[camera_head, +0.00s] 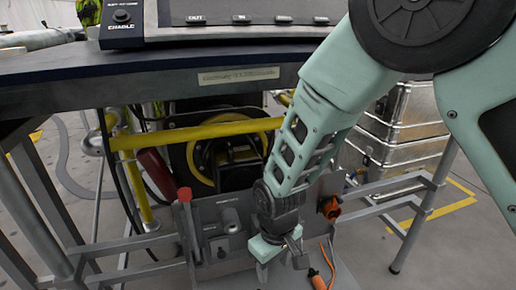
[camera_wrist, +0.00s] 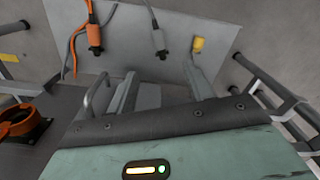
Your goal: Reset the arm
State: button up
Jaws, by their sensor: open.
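My gripper (camera_head: 281,266) hangs low at the end of my pale green arm, in front of a grey panel. The arm reaches down from the upper right of the head view. In the wrist view the two grey fingers of my gripper (camera_wrist: 163,80) stand apart, with nothing between them. Beyond them is a pale grey plate (camera_wrist: 225,35) with an orange plug (camera_wrist: 94,36), a grey plug (camera_wrist: 159,42) and a yellow connector (camera_wrist: 197,44). The fingers overlap the plate in the picture; I cannot tell the gap.
A dark-topped table with a control box (camera_head: 122,16) stands above. The grey panel carries a red-topped lever (camera_head: 185,197) and an orange socket (camera_head: 331,208). A yellow rail (camera_head: 190,134) crosses behind. Metal cases (camera_head: 400,150) and a metal frame stand right.

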jog(key=s+d+r, duration=0.5)
jog(key=s+r, duration=0.3)
jog(key=r, duration=0.1)
jog(key=s+d+r, duration=0.5)
jog(key=s+r, duration=0.3)
jog(key=s, duration=0.1)
notch_tip(320, 180, up, 34)
jog(key=p, duration=3.3)
jog(key=shift+w+a+f, duration=0.2)
jog(key=shift+a+f, duration=0.05)
